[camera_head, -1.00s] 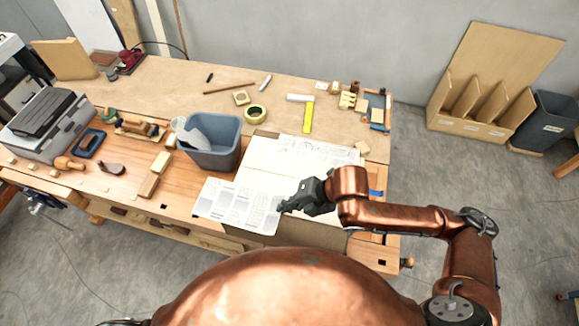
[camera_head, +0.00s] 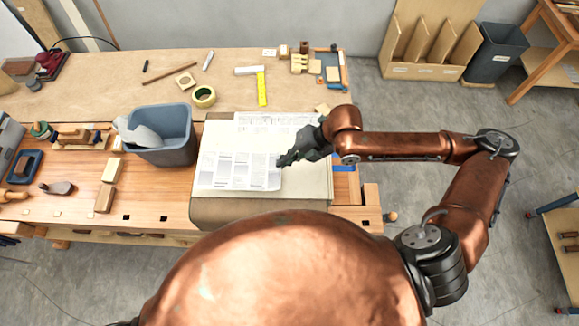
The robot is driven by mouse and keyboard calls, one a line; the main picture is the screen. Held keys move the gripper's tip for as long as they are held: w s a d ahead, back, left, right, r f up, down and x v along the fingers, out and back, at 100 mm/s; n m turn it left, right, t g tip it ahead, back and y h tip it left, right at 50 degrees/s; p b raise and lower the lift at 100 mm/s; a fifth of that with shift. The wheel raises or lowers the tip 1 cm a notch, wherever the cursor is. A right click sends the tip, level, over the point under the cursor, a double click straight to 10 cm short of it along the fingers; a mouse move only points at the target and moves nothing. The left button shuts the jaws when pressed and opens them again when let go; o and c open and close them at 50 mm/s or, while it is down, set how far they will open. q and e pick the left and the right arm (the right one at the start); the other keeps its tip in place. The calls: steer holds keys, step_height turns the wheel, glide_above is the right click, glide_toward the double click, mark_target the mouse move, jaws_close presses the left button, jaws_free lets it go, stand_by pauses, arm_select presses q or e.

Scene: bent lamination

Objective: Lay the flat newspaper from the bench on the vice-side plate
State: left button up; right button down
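A flat sheet of newspaper (camera_head: 235,170) lies over the left part of a pale plate (camera_head: 310,182) on the bench. My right gripper (camera_head: 284,161) is at the sheet's right edge and appears shut on it; its fingertips are small and dark, so the grip is hard to see closely. Whether the sheet rests fully on the plate or is held slightly above it, I cannot tell. Another printed sheet (camera_head: 270,121) shows at the back of the plate, partly behind my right gripper. My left gripper is out of view.
A blue-grey bin (camera_head: 165,136) with crumpled pale material stands just left of the plate. Wooden blocks (camera_head: 108,184) lie farther left. A tape roll (camera_head: 203,96) and a yellow square (camera_head: 262,88) lie behind. The bench's right edge is close to the plate.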

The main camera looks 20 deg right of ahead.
steer(key=shift+w+d+f, duration=0.1)
steer(key=shift+d+f, duration=0.75)
steer(key=shift+w+d+f, duration=0.25)
steer(key=shift+w+f, duration=0.1)
steer(key=shift+f, duration=0.15)
steer(key=f+p, duration=0.1)
steer(key=f, duration=0.2)
steer(key=shift+s+d+p, duration=0.15)
steer(key=shift+d+p, duration=0.05)
steer(key=shift+p, duration=0.2)
steer(key=shift+f, duration=0.3)
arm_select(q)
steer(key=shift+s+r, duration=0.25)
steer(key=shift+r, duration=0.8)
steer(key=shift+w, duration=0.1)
arm_select(e)
steer(key=c, duration=2.6)
jaws_free()
steer(key=shift+o, duration=0.9)
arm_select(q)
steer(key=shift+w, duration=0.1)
